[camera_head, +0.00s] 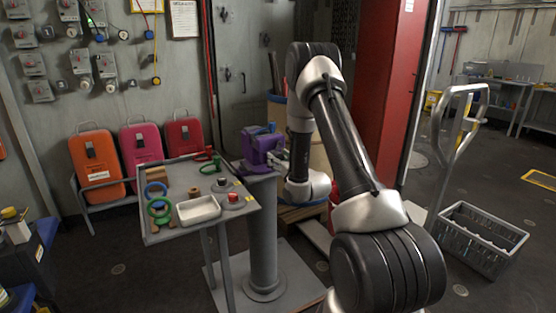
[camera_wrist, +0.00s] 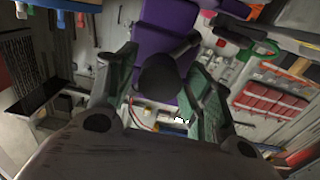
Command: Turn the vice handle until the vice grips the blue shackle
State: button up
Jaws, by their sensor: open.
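The purple vice (camera_head: 262,148) stands on a grey pedestal in the head view, just left of my arm's wrist. In the wrist view its purple body (camera_wrist: 165,30) fills the top middle. A dark bar with a round end, which looks like the vice handle (camera_wrist: 158,76), lies between the fingers of my gripper (camera_wrist: 161,82). My gripper is open around it; I cannot tell whether either finger touches it. In the head view the fingers are not clear.
The grey side table (camera_head: 160,237) left of the vice bears green and red shackles, a white tray (camera_head: 198,209) and a red button (camera_head: 233,198). Orange, pink and red cases stand behind it. A grey crate (camera_head: 482,238) and a hand truck stand at right.

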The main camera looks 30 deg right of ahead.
jog(key=n, duration=2.1)
jog(key=shift+n, duration=0.4)
jog(key=n, duration=0.3)
jog(key=shift+n, duration=0.4)
jog(key=n, duration=0.8)
jog(key=shift+n, duration=0.4)
